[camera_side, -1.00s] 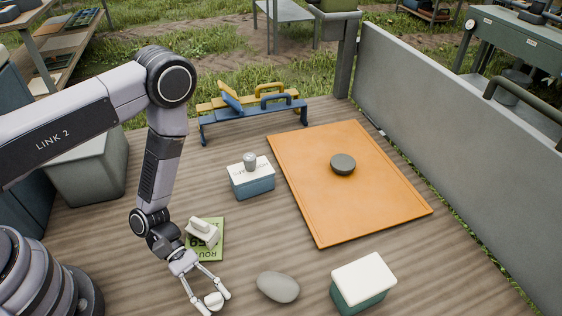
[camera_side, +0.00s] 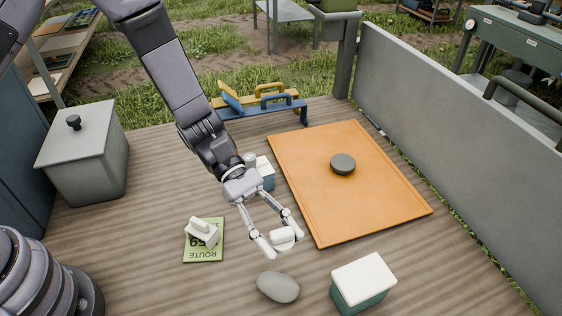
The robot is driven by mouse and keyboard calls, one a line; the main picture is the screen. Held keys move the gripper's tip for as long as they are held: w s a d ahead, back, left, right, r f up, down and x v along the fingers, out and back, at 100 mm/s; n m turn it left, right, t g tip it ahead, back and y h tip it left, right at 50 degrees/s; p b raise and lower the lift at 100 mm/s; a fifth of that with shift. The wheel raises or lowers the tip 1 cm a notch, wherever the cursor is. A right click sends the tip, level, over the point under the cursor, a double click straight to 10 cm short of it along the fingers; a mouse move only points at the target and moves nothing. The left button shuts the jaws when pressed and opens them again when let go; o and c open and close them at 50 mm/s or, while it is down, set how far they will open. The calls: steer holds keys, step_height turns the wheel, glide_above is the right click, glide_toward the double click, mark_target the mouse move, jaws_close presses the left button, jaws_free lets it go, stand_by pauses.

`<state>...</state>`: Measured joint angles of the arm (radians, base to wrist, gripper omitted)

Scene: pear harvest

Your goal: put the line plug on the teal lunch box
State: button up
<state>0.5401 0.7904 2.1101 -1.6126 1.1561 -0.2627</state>
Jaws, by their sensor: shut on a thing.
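My gripper (camera_side: 283,243) is shut on a small white rounded piece, which I take to be the line plug (camera_side: 283,237). It holds the plug above the wooden deck, behind the grey stone and left of the orange mat. The teal lunch box (camera_side: 362,298), with a white lid, stands at the front right, to the right of and nearer than my gripper. Its lid is bare. The plug and the box are apart.
A grey stone (camera_side: 278,287) lies left of the lunch box. A green route card (camera_side: 205,251) bears a white block (camera_side: 203,233). The orange mat (camera_side: 390,205) carries a dark disc (camera_side: 343,164).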

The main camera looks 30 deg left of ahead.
steer(key=w+d+f, duration=0.3)
steer(key=w+d, duration=0.2)
steer(key=d, duration=0.3)
glide_above(361, 273)
steer(key=f, duration=0.5)
steer(key=shift+s+a+f, duration=0.15)
steer(key=shift+s+a, duration=0.1)
steer(key=shift+w+d+f, duration=0.2)
steer(key=shift+d+f, duration=0.1)
steer(key=shift+f, duration=1.65)
steer(key=shift+f, duration=0.15)
steer(key=o, duration=0.8)
